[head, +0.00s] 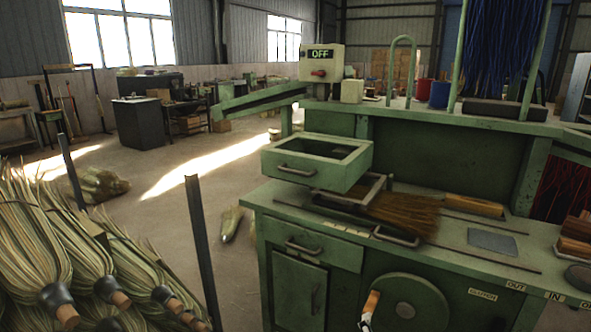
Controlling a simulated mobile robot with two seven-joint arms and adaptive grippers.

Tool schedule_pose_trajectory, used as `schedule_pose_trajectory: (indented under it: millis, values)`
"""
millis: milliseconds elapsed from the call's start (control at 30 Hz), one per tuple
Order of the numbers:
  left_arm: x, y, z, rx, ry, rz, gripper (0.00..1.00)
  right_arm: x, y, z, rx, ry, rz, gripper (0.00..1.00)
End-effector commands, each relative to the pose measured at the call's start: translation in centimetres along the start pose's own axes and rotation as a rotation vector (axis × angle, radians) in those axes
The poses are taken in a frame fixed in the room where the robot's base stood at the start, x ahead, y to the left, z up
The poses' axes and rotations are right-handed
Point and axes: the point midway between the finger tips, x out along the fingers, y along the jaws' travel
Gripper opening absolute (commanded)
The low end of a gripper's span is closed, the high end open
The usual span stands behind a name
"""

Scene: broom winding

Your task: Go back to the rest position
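Neither of my grippers shows in the head view, so their pose and fingers cannot be seen. The green winding machine (455,262) fills the right half of the view. Its bench carries a bundle of brown bristles (400,214) lying by a metal frame (352,192). A green open-topped drawer box (318,160) sits above the bench's left part. A handwheel (408,304) is on the bench front, with an orange and white handle (370,308) at its left. A control box (321,62) on top reads OFF and has a red knob.
Bundles of pale broom straw (75,262) are piled at the lower left beside dark upright posts (203,245). Wooden blocks (576,236) lie at the bench's right end. Blue bristles (503,45) hang at the upper right. Open floor (165,215) lies between the straw and the machine.

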Motion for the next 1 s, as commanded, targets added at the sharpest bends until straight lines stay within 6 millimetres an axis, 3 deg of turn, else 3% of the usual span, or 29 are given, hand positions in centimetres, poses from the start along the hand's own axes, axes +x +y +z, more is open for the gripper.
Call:
schedule_pose_trajectory:
  millis: [33,200,400,500,633,1000]
  values:
    - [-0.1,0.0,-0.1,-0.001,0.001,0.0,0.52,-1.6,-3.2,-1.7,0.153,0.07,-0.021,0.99]
    - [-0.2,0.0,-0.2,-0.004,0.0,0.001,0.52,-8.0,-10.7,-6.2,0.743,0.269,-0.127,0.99]
    - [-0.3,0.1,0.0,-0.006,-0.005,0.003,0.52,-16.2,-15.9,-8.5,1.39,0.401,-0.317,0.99]
    - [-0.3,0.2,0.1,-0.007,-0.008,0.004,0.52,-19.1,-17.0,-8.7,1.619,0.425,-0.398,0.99]
    - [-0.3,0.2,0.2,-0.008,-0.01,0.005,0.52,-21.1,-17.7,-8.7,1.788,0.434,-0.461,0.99]
    - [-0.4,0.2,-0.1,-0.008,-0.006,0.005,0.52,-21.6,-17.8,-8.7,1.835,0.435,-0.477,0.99]
